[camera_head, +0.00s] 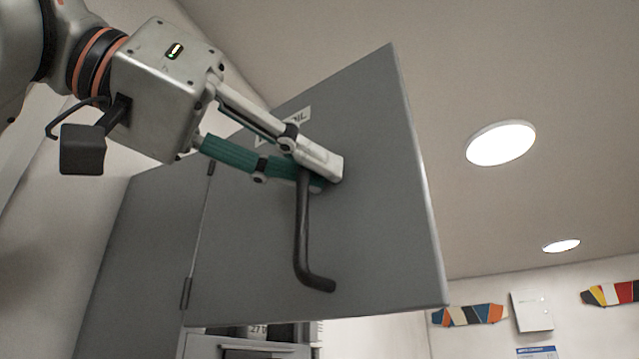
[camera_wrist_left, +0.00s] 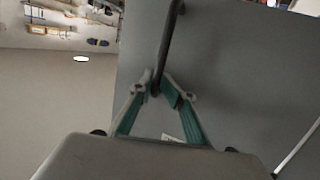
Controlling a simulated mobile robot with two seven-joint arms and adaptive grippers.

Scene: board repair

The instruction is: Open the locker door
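The grey locker door (camera_head: 375,230) fills the middle of the head view and stands swung out from the locker body (camera_head: 150,240), with its hinge side at the left. A dark bar handle (camera_head: 302,235) is on its face; it also shows in the left wrist view (camera_wrist_left: 172,40). My left gripper (camera_head: 322,172) is at the handle's upper end, and in the left wrist view its two green-padded fingers (camera_wrist_left: 163,92) close in on the bar from both sides. The fingers partly hide the handle's top. My right gripper is in neither view.
Below the door, a lower grey cabinet front (camera_head: 235,347) and some partly hidden items (camera_head: 257,331) show. A white wall at the right carries coloured boards (camera_head: 468,315) and a white box (camera_head: 531,310). The space right of the door looks free.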

